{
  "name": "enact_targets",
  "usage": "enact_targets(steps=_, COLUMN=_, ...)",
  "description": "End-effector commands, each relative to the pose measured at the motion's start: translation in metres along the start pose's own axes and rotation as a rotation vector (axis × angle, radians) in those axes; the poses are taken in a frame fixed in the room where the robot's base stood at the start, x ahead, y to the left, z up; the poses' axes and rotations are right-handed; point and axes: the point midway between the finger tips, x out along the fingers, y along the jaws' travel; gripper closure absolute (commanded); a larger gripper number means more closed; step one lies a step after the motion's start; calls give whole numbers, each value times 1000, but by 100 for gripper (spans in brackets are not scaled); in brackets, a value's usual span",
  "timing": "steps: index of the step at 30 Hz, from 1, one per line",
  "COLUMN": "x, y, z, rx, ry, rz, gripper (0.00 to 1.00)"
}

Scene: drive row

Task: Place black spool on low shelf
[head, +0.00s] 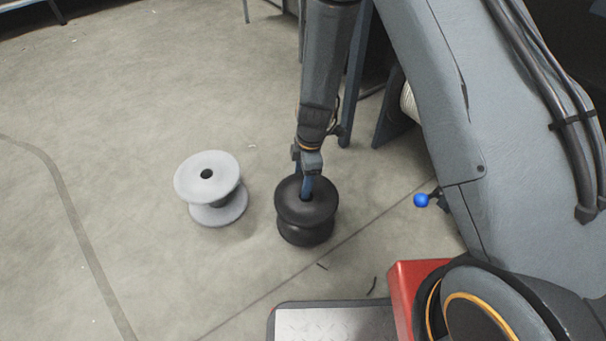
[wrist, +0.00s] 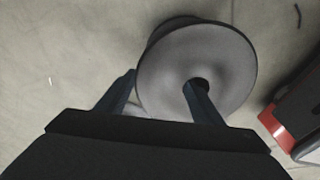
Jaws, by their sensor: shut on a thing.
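The black spool (head: 291,207) is upright in the middle of the head view, on the floor or just above it; I cannot tell which. My gripper (head: 307,187) points down onto its top disc and is shut on it. In the wrist view, one finger of my gripper (wrist: 160,80) enters the centre hole of the spool (wrist: 225,62) and the other is outside its rim. The spool's underside is hidden there. I cannot pick out the low shelf for certain.
A light grey spool (head: 207,175) stands upright on the floor just left of the black one. A blue-framed stand (head: 355,85) is behind, partly hidden by my arm, with a pale reel (head: 408,101) beside it. The floor at left is clear.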

Motion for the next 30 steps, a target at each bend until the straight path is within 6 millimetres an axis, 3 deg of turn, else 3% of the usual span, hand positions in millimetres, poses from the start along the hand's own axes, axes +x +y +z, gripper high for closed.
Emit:
enact_targets(steps=17, x=10, y=0, z=1, rx=0, ry=0, rz=1, gripper=93)
enact_targets(steps=18, x=10, y=0, z=1, rx=0, ry=-1, rz=0, gripper=34)
enact_targets(steps=21, x=9, y=0, z=1, rx=0, ry=-1, rz=1, gripper=21)
enact_targets(steps=30, x=9, y=0, z=1, rx=0, ry=0, rz=1, gripper=21)
